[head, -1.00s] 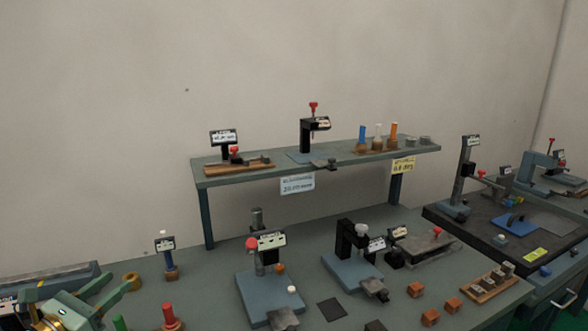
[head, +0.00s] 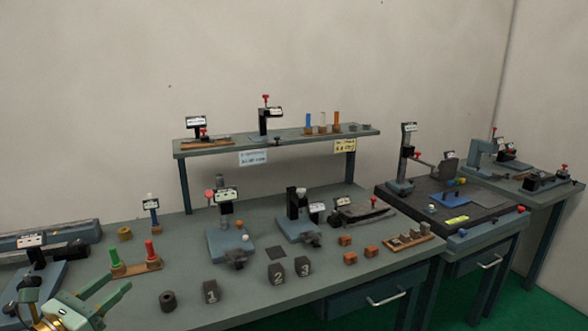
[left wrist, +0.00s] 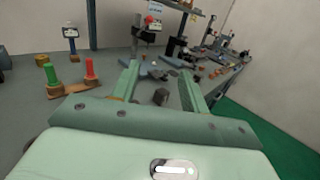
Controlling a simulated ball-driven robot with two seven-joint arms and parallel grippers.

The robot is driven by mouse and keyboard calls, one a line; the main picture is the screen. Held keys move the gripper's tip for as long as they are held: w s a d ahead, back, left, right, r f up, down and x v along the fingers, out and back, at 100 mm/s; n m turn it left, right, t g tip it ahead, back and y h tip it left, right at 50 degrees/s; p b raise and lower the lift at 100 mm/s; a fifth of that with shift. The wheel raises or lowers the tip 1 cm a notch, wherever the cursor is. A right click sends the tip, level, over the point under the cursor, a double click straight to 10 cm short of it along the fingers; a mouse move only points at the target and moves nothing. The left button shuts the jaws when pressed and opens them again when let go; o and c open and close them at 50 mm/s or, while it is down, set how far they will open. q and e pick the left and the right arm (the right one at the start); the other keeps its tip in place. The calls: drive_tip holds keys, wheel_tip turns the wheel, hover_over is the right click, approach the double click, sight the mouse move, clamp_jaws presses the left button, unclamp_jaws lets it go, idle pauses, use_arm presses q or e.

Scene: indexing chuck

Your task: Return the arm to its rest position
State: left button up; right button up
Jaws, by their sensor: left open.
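My left gripper (head: 104,297) is at the lower left of the head view, its two green fingers spread apart with nothing between them. It is open above the near left part of the workbench. In the left wrist view its fingers (left wrist: 165,88) point out over the bench, and a dark block shows beyond the gap. The wooden stand with the red and green pegs (head: 137,268) is close by, just beyond and to the right of the fingertips in the head view. The right gripper is not in view.
The grey-green workbench (head: 180,285) carries numbered dark blocks (head: 276,274), orange cubes (head: 351,258), a dark cylinder (head: 167,301) and several blue-based fixtures (head: 230,244). A raised shelf (head: 230,151) stands behind. A side table (head: 445,200) holds more fixtures at right. Green floor (head: 520,290) shows lower right.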

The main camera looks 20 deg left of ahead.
use_arm(q)
drive_tip(key=s+a+f+m+g+y, duration=0.2)
drive_tip(key=a+f+m+g+y, duration=0.15)
drive_tip(key=f+m, duration=0.95)
drive_tip(key=s+d+f+m+g+b, duration=0.15)
drive_tip(key=s+f+m+g, duration=0.35)
drive_tip(key=f, duration=0.9)
drive_tip(key=s+d+f+m+g+b, duration=0.15)
drive_tip(key=s+f+m, duration=0.5)
drive_tip(key=f, duration=0.75)
drive_tip(key=s+d+f+m+g+b, duration=0.1)
drive_tip(key=s+d+f+m+g, duration=0.25)
drive_tip(key=s+d+f, duration=0.4)
drive_tip(key=s+d+f+m+g+b, duration=0.2)
drive_tip(key=s+d+f+m, duration=0.25)
drive_tip(key=s+f, duration=0.5)
drive_tip(key=s+d+f+m+g+h+b, duration=0.2)
drive_tip(key=s+d+f+m, duration=0.4)
drive_tip(key=s+d, duration=0.6)
drive_tip(key=shift+d+f+g+b, duration=0.55)
drive_tip(key=shift+d+f+b, duration=0.4)
drive_tip(key=shift+d, duration=0.15)
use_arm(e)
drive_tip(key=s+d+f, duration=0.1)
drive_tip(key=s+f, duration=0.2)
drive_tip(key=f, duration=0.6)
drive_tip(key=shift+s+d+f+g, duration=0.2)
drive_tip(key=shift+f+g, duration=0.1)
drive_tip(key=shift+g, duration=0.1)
